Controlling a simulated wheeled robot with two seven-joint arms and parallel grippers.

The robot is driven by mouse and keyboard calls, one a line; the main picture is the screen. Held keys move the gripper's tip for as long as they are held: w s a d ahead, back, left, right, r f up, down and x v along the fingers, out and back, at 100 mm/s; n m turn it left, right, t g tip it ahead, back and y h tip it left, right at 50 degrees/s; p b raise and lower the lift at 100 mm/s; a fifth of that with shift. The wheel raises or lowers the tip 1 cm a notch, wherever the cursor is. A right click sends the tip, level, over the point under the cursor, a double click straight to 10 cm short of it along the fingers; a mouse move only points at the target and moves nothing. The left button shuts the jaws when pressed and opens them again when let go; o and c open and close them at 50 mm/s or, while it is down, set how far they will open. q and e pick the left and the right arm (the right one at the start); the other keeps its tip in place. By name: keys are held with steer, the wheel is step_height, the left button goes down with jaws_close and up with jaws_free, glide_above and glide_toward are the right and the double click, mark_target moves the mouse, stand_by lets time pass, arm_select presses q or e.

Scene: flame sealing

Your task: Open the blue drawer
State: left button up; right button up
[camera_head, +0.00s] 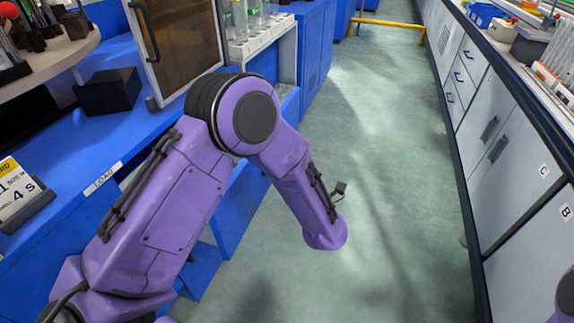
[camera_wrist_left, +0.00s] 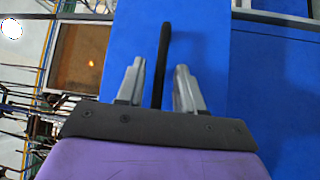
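In the left wrist view a bright blue front (camera_wrist_left: 205,45) carries a long black bar handle (camera_wrist_left: 164,45). My left gripper (camera_wrist_left: 160,68) is open, with the handle between its two grey fingers. A gap shows on both sides of the handle; I cannot tell how deep the fingers reach. In the head view blue drawer-like parts (camera_head: 243,203) jut out below the left counter, partly behind my purple left arm. I cannot tell which one bears the handle. The left gripper is hidden there below the forearm. My right gripper is not in view.
The blue counter (camera_head: 60,235) on the left bears a black block (camera_head: 108,91) and a brown-windowed door (camera_head: 185,40). White cabinets (camera_head: 505,150) line the right side. The green floor (camera_head: 390,180) between is clear, with a yellow bar (camera_head: 385,23) far back.

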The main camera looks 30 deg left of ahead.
arm_select(q)
steer(key=v, duration=1)
steer(key=shift+d, duration=0.2)
steer(key=shift+s+f, duration=0.1)
steer(key=shift+s, duration=0.05)
